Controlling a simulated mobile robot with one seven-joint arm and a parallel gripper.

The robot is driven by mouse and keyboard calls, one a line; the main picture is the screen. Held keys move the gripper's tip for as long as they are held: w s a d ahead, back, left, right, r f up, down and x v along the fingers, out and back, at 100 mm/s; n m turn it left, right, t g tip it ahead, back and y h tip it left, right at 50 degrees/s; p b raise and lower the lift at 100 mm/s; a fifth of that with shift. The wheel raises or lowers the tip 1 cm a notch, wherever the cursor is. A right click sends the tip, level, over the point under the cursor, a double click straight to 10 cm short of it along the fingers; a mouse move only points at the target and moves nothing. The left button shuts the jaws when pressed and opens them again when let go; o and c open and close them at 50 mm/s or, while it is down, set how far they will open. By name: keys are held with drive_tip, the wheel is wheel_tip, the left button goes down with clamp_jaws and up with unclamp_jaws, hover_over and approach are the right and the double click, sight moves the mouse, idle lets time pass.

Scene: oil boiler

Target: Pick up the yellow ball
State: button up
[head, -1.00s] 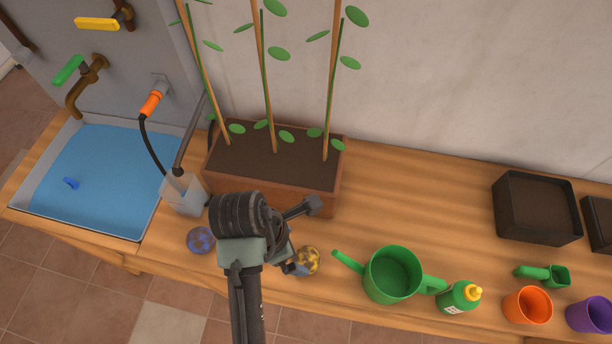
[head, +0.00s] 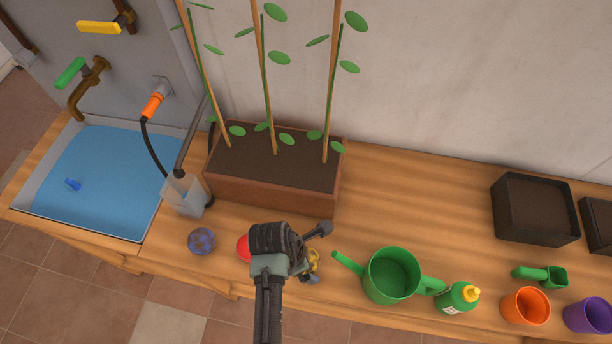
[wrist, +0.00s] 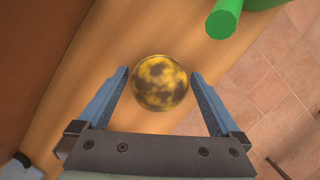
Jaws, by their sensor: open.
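The yellow ball, mottled with dark patches, rests on the wooden bench. In the wrist view the yellow ball (wrist: 160,83) lies between the tips of my open gripper (wrist: 162,88), with a gap on each side. In the head view only a sliver of the yellow ball (head: 314,262) shows, because my gripper (head: 312,268) and wrist cover most of it. My gripper holds nothing.
A red ball (head: 243,247) and a blue patterned ball (head: 201,241) lie to the left. A green watering can (head: 392,275) stands close on the right, its spout toward my gripper. The planter (head: 270,190) stands behind. The bench front edge is near.

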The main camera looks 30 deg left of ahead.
drive_tip(key=c, duration=1.5)
